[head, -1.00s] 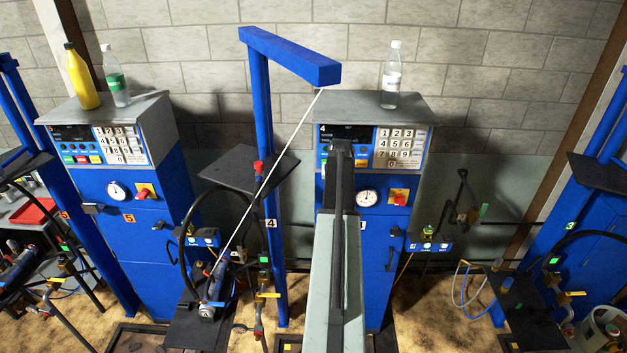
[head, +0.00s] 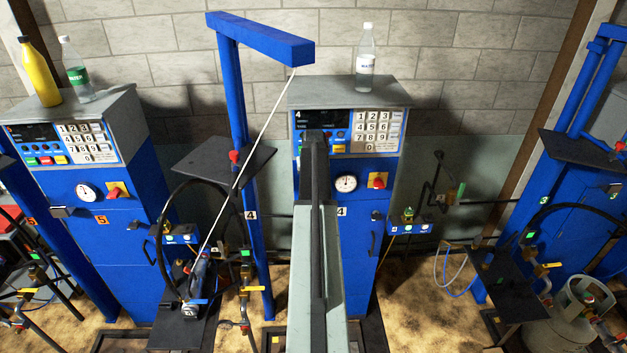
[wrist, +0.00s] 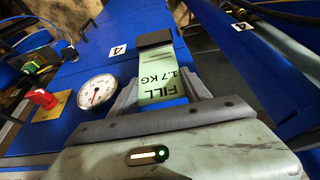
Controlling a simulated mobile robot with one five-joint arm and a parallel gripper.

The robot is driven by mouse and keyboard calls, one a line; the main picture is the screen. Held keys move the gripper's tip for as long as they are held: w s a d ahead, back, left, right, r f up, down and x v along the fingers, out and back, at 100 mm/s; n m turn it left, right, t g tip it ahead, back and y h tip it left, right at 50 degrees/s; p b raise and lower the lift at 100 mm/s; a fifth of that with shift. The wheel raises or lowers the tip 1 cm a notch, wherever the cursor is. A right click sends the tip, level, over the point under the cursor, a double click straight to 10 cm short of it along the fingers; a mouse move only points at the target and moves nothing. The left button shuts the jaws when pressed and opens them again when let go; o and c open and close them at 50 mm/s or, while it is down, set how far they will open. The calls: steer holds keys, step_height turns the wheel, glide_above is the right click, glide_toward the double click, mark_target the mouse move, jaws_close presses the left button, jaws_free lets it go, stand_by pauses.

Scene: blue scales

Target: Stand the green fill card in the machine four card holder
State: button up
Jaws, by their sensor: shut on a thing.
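The pale green fill card (wrist: 163,84), marked FILL 1.7 KG, is between the two fingers of my gripper (wrist: 162,76) in the wrist view. My gripper is shut on it. A black card holder (wrist: 153,40) is at the card's far end, on the blue front of machine four (wrist: 75,70). The card and holder meet in the picture; I cannot tell whether the card's end is inside. In the head view machine four (head: 365,225) is in the middle, and my arm hides the card and holder.
A round gauge (wrist: 97,91) and a red knob (wrist: 42,98) are beside my gripper. A water bottle (head: 365,58) stands on machine four. A blue post (head: 245,180) with an overhead beam (head: 260,38) rises left of my arm. Machine five (head: 95,215) is further left.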

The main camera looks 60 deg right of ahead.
steer(key=shift+f+b, duration=1.8)
steer(key=shift+f, duration=0.25)
steer(key=shift+f+b, duration=0.85)
steer(key=o, duration=1.4)
steer(key=shift+r, duration=0.1)
steer(key=p+v, duration=0.7)
steer(key=shift+r, duration=0.25)
steer(key=shift+s+a, duration=0.1)
steer(key=shift+a, duration=0.1)
